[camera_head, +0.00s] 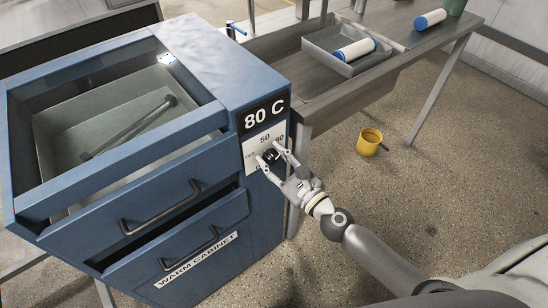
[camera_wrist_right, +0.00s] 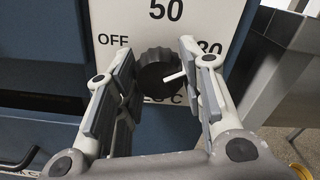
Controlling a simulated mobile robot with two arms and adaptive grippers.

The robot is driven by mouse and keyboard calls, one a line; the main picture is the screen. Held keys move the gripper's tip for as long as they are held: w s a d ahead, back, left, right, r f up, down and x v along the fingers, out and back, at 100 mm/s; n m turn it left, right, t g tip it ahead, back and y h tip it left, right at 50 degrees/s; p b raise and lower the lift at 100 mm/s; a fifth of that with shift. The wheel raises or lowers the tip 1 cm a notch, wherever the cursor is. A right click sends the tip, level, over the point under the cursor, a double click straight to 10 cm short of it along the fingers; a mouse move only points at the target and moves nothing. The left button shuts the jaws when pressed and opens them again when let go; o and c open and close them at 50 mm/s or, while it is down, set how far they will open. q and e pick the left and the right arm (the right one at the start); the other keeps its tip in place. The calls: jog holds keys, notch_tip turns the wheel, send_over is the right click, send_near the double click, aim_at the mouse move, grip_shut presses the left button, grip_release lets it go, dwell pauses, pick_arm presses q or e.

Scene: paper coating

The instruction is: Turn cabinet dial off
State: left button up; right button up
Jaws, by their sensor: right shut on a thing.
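The black dial (camera_wrist_right: 156,68) has a ridged edge and a white pointer that points right, slightly upward, toward the 80 mark and away from OFF at the left. My right gripper (camera_head: 269,155) is shut on the dial, one finger on each side, as the right wrist view also shows. The fingers partly cover the 80 and the lower label. A black sign (camera_head: 265,113) above the plate reads 80 C. My left gripper is out of view.
The cabinet's upper drawer (camera_head: 125,220) stands open, with a grey tray and a dark bar inside. A workbench (camera_head: 395,55) at the back holds a tray (camera_head: 312,42) with a white roll (camera_head: 355,50). A yellow mug (camera_head: 368,142) is on the floor.

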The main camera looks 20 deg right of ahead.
jog(key=n+p, duration=0.1)
jog(key=n, duration=0.6)
jog(key=shift+r, duration=0.15)
jog(key=n+p, duration=0.2)
jog(key=n, duration=0.4)
jog(key=shift+n, duration=0.4)
jog(key=n+p, duration=0.3)
jog(key=n, duration=0.3)
jog(key=shift+r, duration=0.1)
jog(key=n+p, duration=0.1)
jog(key=n, duration=0.4)
jog(key=shift+n+p, duration=0.3)
jog(key=shift+p, duration=0.1)
jog(key=o, duration=1)
jog(key=shift+s, duration=0.1)
jog(key=v, duration=1.1)
jog(key=shift+s+d, duration=0.15)
jog(key=shift+s, duration=0.25)
